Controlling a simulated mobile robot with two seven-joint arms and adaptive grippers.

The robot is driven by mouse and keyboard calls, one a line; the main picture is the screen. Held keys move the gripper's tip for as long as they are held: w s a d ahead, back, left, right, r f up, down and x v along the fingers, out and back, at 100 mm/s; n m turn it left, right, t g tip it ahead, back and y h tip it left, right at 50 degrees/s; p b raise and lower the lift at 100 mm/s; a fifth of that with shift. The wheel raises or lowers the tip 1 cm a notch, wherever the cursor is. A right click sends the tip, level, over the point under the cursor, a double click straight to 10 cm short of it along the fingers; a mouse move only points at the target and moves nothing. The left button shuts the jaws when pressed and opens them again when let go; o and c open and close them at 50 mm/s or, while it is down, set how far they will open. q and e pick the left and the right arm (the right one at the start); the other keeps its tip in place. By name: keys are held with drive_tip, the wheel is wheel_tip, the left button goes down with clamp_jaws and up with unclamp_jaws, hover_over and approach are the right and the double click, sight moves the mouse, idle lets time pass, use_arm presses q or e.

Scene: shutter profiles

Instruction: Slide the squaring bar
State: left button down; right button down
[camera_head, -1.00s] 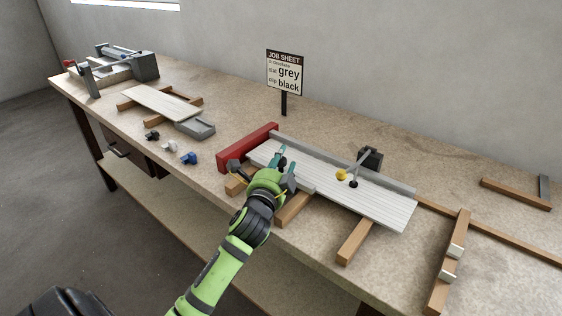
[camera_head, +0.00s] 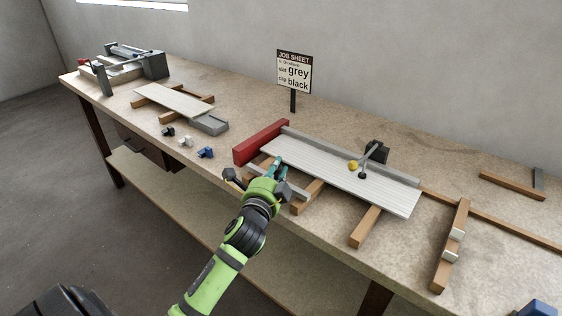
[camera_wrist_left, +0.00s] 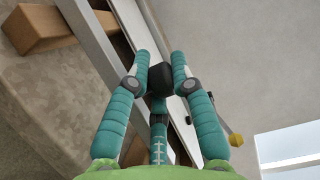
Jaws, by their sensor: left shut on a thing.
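My left gripper (camera_head: 278,167) is at the front left of the slatted fixture, and its fingers are closed. In the left wrist view the fingertips (camera_wrist_left: 158,70) pinch a black knob (camera_wrist_left: 155,77). A grey bar (camera_head: 294,190), which looks like the squaring bar, lies beside the gripper along the front edge of the pale slats (camera_head: 340,175). It seems to run diagonally past the fingers in the wrist view (camera_wrist_left: 92,38). The fingers hide where knob and bar join. A red block (camera_head: 261,142) closes the fixture's left end. My right gripper is out of view.
A grey rail (camera_head: 345,156) backs the slats, with a clamp arm and yellow knob (camera_head: 353,165). Wooden bearers (camera_head: 365,227) stick out in front. Black, white and blue clips (camera_head: 205,152) lie left. The job sheet sign (camera_head: 294,72) reads slat grey, clip black.

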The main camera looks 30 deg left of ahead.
use_arm(q)
drive_tip(key=shift+s+a, duration=0.1)
drive_tip(key=shift+s, duration=0.45)
drive_tip(key=c, duration=1.1)
unclamp_jaws()
drive_tip(key=shift+r, duration=0.1)
drive_tip(key=shift+s, duration=0.1)
drive_tip(key=v, duration=1.1)
drive_tip(key=shift+s, duration=0.35)
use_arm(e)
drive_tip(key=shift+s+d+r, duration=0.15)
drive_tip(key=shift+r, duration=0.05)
